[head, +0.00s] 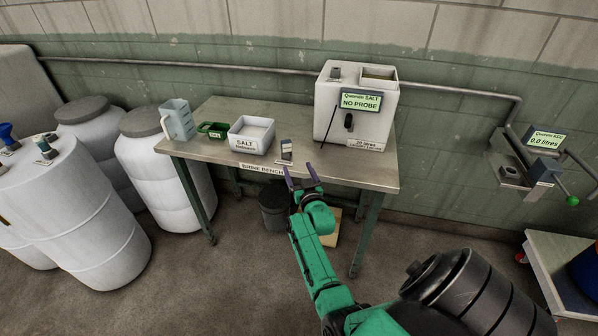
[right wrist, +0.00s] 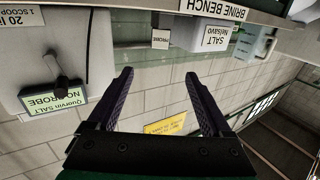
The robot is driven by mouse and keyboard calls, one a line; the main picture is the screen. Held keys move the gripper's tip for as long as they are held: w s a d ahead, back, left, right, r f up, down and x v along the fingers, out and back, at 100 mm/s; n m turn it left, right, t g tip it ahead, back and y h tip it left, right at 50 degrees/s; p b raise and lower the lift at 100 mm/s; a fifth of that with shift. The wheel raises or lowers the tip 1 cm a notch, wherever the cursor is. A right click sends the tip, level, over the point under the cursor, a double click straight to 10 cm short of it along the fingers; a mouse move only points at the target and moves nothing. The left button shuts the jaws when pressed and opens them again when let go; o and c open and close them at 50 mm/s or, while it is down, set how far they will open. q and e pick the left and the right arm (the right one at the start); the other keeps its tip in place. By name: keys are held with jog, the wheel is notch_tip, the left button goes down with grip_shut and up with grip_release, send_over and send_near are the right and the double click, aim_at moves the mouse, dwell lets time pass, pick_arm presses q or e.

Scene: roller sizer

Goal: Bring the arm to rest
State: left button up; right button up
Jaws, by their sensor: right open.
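My right gripper (head: 301,176) is at the end of the green arm, in front of the brine bench's (head: 225,152) front edge. Its two dark fingers are spread and nothing is between them; they also show apart in the right wrist view (right wrist: 158,76). That view is upside down, with the bench's label and the wall around the fingers. A small grey item with a label (head: 286,151) stands on the bench just beyond the fingertips, apart from them as far as I can tell. My left gripper is not in view.
On the bench stand a white SALT tub (head: 251,147), a green scoop (head: 212,131), a clear jug (head: 178,119) and a white NO PROBE tank (head: 356,103). White drums (head: 75,215) fill the left. A wall unit reads 0.0 litres (head: 545,140).

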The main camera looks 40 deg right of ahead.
jog(key=s+a+f+n+g+y, duration=0.15)
jog(key=s+a+f, duration=0.3)
jog(key=f, duration=0.45)
jog(key=s+a+f+n+g+y, duration=0.1)
jog(key=s+a+f+g+y, duration=0.3)
jog(key=f, duration=0.6)
jog(key=s+a+f+n+g+y, duration=0.1)
jog(key=s+a+f+n, duration=0.1)
jog(key=s+a+f, duration=0.5)
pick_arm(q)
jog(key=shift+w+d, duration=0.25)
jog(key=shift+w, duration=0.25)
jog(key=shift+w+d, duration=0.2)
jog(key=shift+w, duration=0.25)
pick_arm(e)
jog(key=s+f+n+g, duration=0.1)
jog(key=s+f+g, duration=0.3)
jog(key=s+f, duration=0.4)
jog(key=s+a+f+n+g, duration=0.1)
jog(key=s+f+g, duration=0.4)
jog(key=s, duration=1.6)
notch_tip(320, 180, down, 3)
jog(key=shift+s+a+f+n+y, duration=0.1)
jog(key=shift+s+a+n+y, duration=0.25)
jog(key=shift+y, duration=0.1)
